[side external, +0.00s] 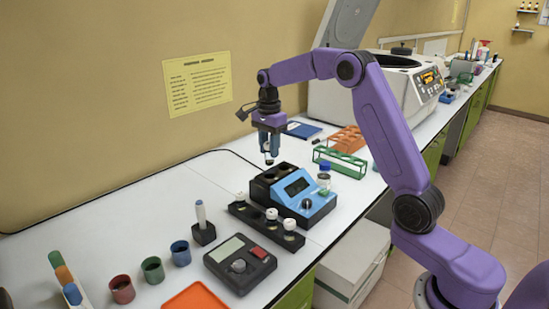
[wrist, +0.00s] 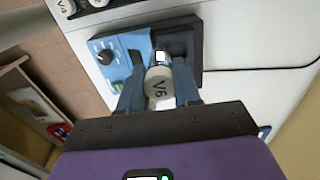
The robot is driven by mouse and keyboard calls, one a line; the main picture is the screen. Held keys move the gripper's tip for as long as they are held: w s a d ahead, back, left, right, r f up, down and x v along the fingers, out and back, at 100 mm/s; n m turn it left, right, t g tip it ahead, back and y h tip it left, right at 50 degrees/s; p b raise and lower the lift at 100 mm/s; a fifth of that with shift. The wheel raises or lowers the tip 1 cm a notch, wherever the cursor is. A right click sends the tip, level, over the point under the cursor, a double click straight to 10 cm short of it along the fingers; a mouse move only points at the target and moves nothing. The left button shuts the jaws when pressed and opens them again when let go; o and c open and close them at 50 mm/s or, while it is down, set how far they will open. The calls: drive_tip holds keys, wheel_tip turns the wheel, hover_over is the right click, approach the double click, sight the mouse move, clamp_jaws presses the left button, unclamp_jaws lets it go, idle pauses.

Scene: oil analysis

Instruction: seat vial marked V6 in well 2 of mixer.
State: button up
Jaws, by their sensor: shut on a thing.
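My gripper (side external: 269,151) is shut on the vial marked V6, whose white cap (wrist: 158,84) shows between the fingers in the wrist view. The mixer (side external: 308,196) has a blue front with a screen and knob, and a black well block behind. The vial is above this block, apart from it. In the wrist view the mixer's blue panel (wrist: 115,62) and black block (wrist: 190,35) lie beyond the vial. The well numbers cannot be read.
A black rack (side external: 256,223) with white-capped vials stands in front of the mixer. A small jar with a blue lid (side external: 324,180) stands close to its right side.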

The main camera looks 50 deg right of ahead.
sight(270, 164)
drive_tip(key=shift+w+d+f, duration=0.45)
drive_tip(key=shift+d+f, duration=0.05)
drive_tip(key=shift+f, duration=0.45)
drive_tip(key=shift+w+d+f, duration=0.45)
drive_tip(key=shift+f, duration=0.5)
drive_tip(key=shift+w+d+f, duration=0.45)
drive_tip(key=shift+d+f, duration=0.05)
drive_tip(key=shift+f, duration=0.45)
drive_tip(key=shift+f, duration=1.25)
idle(0.3)
drive_tip(key=o, duration=1.4)
drive_tip(key=shift+r, duration=3.5)
